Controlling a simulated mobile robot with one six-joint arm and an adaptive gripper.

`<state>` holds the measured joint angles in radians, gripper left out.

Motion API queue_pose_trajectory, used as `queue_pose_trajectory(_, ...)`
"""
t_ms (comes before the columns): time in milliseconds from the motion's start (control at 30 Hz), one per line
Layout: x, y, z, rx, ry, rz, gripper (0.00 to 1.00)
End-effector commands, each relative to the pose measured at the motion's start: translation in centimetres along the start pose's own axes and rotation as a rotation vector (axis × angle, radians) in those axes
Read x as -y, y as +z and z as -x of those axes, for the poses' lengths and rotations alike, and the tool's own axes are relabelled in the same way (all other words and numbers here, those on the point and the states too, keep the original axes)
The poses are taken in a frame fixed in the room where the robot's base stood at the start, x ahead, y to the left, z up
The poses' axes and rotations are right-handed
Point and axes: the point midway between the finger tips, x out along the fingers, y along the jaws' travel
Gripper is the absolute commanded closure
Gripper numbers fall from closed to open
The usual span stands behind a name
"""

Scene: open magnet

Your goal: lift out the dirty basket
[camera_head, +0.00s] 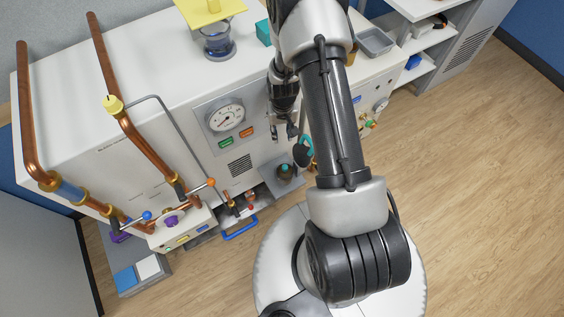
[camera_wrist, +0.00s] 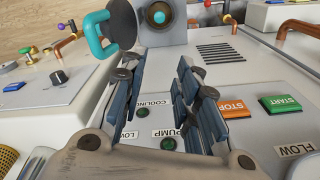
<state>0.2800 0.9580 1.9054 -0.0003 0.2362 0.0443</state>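No basket can be made out clearly. A grey strainer housing (camera_head: 285,173) sits low at the front of the white machine; the wrist view shows its square top (camera_wrist: 180,32) with a round opening and a teal-and-brown piece (camera_wrist: 158,14) in it. Whether that piece is the dirty basket I cannot tell. A dark round lid (camera_wrist: 122,20) with a teal handle (camera_wrist: 93,38) stands tilted beside the opening; it also shows in the head view (camera_head: 302,154). My gripper (camera_head: 290,131) is open and empty, above the housing in front of the panel. Its fingers (camera_wrist: 158,68) point towards the housing.
The machine front has a gauge (camera_head: 226,116), a START button (camera_wrist: 280,104) and a STOP button (camera_wrist: 237,107). Copper pipes (camera_head: 140,140) with valves stand at left. A yellow mesh item (camera_wrist: 8,160) shows at the wrist view's edge. Open wooden floor (camera_head: 470,190) lies to the right.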

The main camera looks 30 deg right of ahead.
Motion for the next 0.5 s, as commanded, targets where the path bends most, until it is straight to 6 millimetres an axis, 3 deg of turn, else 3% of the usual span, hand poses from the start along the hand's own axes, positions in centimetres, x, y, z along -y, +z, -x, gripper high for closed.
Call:
queue_pose_trajectory(33,-0.5,0.7,-2.1,0.018,0.001,-0.011,0.71)
queue_pose_trajectory(100,-0.9,1.4,-4.2,0.030,0.002,-0.021,0.71)
queue_pose_trajectory(500,-1.4,2.5,-11.4,0.044,0.003,-0.035,0.71)
